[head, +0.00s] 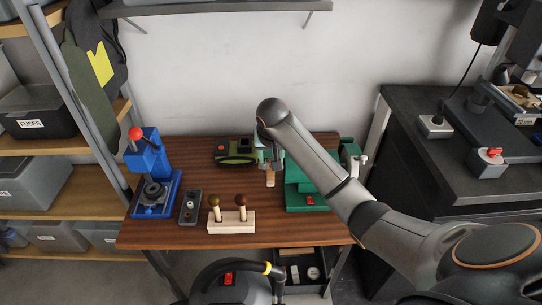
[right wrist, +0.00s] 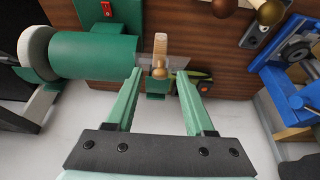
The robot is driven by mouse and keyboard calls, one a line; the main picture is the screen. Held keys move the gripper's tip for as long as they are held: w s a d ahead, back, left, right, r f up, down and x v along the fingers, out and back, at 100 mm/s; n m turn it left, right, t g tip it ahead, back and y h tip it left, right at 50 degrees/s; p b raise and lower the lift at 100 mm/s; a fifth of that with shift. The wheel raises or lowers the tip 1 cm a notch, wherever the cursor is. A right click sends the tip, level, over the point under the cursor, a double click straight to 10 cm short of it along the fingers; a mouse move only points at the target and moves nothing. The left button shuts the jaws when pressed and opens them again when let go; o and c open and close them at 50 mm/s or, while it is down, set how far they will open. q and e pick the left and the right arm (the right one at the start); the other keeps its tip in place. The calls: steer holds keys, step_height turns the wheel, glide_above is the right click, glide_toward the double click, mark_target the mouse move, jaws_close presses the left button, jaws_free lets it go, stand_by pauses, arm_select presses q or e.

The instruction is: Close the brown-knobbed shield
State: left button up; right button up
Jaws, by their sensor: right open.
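The green bench machine (head: 305,192) with a red switch stands at the right of the workbench. It also shows in the right wrist view (right wrist: 95,57), with a clear shield (right wrist: 178,62) beside its body. A light tan-brown knobbed piece (right wrist: 160,72) is at the shield; its tan part (head: 270,179) shows below my gripper in the head view. My right gripper (right wrist: 159,73) is open, its green fingertips on either side of the knob in the picture. I cannot tell whether they touch it. My right gripper (head: 268,158) is partly hidden by its arm in the head view. My left gripper is not in view.
A blue press (head: 152,190) with a red ball stands at the left. A grey switch box (head: 190,207) and a wooden holder (head: 231,222) with brown and olive knobs are nearby. A dark green-black tool (head: 235,150) lies at the back.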

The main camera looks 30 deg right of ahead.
steer(key=shift+c, duration=0.3)
jaws_close()
